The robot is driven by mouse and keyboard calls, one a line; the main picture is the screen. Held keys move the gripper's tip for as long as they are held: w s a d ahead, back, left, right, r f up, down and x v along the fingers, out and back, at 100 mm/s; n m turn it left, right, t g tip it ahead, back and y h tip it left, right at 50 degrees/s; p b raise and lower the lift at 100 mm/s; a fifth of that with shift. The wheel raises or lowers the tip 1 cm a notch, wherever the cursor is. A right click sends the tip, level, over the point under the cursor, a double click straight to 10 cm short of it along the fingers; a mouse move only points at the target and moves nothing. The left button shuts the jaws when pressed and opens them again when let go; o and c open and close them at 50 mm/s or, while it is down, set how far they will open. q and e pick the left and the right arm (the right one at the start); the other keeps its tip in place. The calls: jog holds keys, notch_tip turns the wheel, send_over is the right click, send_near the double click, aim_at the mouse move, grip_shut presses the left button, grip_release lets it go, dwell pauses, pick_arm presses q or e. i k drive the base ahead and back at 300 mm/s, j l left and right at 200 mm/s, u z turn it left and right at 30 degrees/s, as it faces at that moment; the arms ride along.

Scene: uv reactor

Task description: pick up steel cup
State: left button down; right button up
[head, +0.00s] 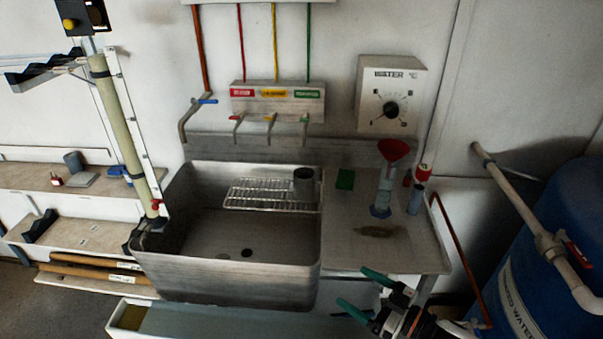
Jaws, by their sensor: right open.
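The steel cup (303,184) is a small dark grey metal cylinder. It stands upright at the right end of the wire rack (258,194) over the sink. My right gripper (362,293) has green-tipped fingers spread apart, with nothing between them. It is at the bottom of the view, in front of the sink's right front corner, well apart from the cup. My left gripper is not in view.
The sink (230,275) has a raised front rim. Taps (270,125) hang behind. A blue barrel (560,250) stands right.

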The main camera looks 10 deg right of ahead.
aim_at(303, 176)
jog(key=i, duration=1.05)
